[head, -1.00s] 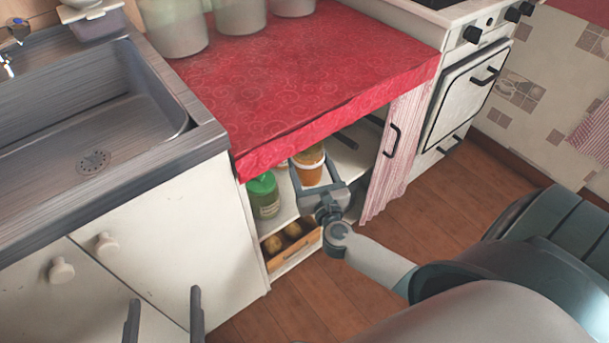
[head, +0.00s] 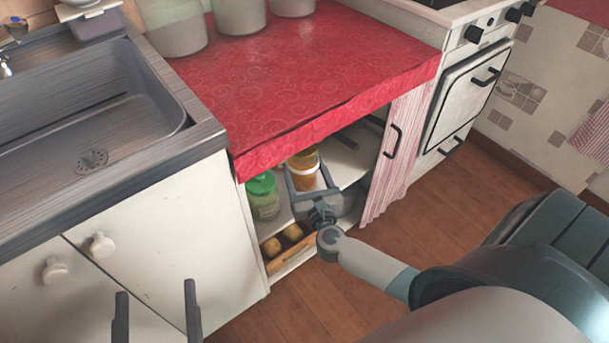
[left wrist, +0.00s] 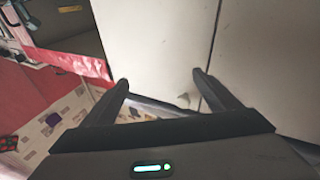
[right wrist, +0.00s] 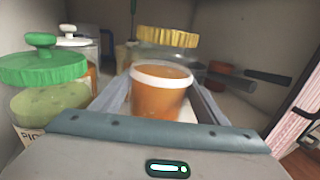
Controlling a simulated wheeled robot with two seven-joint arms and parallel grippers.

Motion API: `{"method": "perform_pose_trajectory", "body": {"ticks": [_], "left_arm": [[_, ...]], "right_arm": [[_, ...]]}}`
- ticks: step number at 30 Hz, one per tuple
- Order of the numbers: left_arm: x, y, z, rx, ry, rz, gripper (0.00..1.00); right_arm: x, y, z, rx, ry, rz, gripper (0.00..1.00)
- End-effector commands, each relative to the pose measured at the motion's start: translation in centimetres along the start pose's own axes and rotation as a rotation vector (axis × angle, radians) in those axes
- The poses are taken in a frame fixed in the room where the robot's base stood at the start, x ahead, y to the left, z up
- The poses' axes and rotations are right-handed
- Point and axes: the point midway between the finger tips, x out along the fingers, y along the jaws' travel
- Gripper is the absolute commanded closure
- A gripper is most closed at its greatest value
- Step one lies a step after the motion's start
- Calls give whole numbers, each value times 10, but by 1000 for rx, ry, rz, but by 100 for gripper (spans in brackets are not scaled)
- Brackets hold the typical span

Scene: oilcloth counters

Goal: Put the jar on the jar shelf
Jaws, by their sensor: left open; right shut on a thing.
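An orange jar with a white band (head: 302,181) is in the open cabinet under the red counter. My right gripper (head: 308,172) reaches into the cabinet and is shut on it. In the right wrist view the orange jar (right wrist: 160,103) looks upright between the fingers. A scalloped gold lid (right wrist: 166,37) shows just behind its rim; I cannot tell whether it belongs to this jar. A shelf board (head: 345,165) is inside; whether the jar touches it is unclear. My left gripper (head: 155,290) is open and empty in front of the white sink doors.
A green-lidded jar (head: 263,197) stands left of the held jar. A white-lidded jar (right wrist: 78,42) is behind it. A wooden crate with round items (head: 280,250) is below. A pink curtain with a handle (head: 395,155) bounds the opening on the right.

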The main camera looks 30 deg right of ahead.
Motion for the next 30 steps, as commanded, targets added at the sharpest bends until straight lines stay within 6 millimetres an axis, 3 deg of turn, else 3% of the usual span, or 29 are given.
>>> {"method": "perform_pose_trajectory", "body": {"ticks": [9, 29, 30], "left_arm": [[-6, 9, -28, 4, 160, 14, 17], [-7, 10, -35, 5, 199, 16, 17], [-7, 10, -36, 5, 204, 16, 17]], "right_arm": [[1, 0, -17, 0, -4, -1, 83], [1, 0, -20, 0, -5, -1, 83], [0, 0, -22, 0, 0, 0, 25]]}}
